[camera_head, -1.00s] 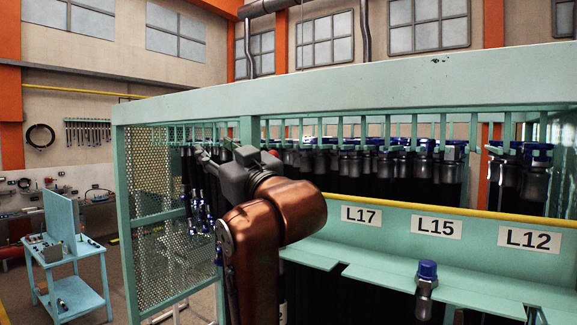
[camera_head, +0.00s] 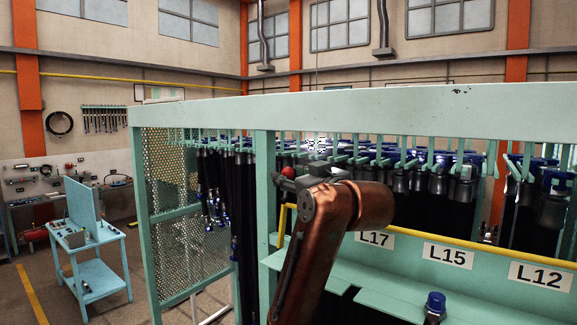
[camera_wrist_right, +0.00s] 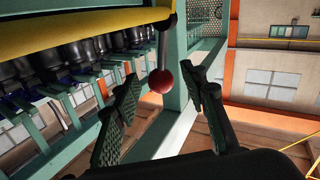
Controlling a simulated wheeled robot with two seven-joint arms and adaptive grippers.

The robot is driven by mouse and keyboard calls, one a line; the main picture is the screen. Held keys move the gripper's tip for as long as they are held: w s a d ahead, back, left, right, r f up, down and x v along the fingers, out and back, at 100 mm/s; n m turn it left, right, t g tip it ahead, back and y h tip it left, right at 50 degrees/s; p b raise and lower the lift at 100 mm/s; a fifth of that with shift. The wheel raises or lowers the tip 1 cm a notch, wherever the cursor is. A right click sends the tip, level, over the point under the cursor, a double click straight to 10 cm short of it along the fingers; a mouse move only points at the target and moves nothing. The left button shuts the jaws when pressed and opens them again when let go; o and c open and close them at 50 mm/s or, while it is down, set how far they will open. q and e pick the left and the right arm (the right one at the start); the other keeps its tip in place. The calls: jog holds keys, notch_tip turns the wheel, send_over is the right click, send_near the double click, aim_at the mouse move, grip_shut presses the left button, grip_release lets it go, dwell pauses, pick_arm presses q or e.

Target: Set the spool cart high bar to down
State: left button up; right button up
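The spool cart is a pale green frame (camera_head: 400,113). A yellow bar (camera_head: 470,245) runs along it above the labels L17, L15 and L12; a yellow bar also shows at the upper left of the right wrist view (camera_wrist_right: 90,28). A red ball knob (camera_head: 288,172) is near the bar's left end. In the right wrist view the knob (camera_wrist_right: 161,82) is on a thin rod. My right gripper (camera_wrist_right: 160,77) is open, with its fingers either side of the knob in the picture; contact cannot be told. In the head view its fingers are mostly hidden. My left gripper is out of view.
Black hoses with blue-capped fittings (camera_head: 432,185) hang in rows inside the cart. A perforated panel (camera_head: 170,180) and green posts close its left side. A blue-capped fitting (camera_head: 435,303) is at the front ledge. A blue side table (camera_head: 100,275) stands at left.

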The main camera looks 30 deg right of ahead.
jog(key=shift+w+r, duration=0.1)
jog(key=shift+w, duration=0.6)
jog(key=shift+w, duration=0.1)
jog(key=shift+c, duration=0.3)
grip_shut()
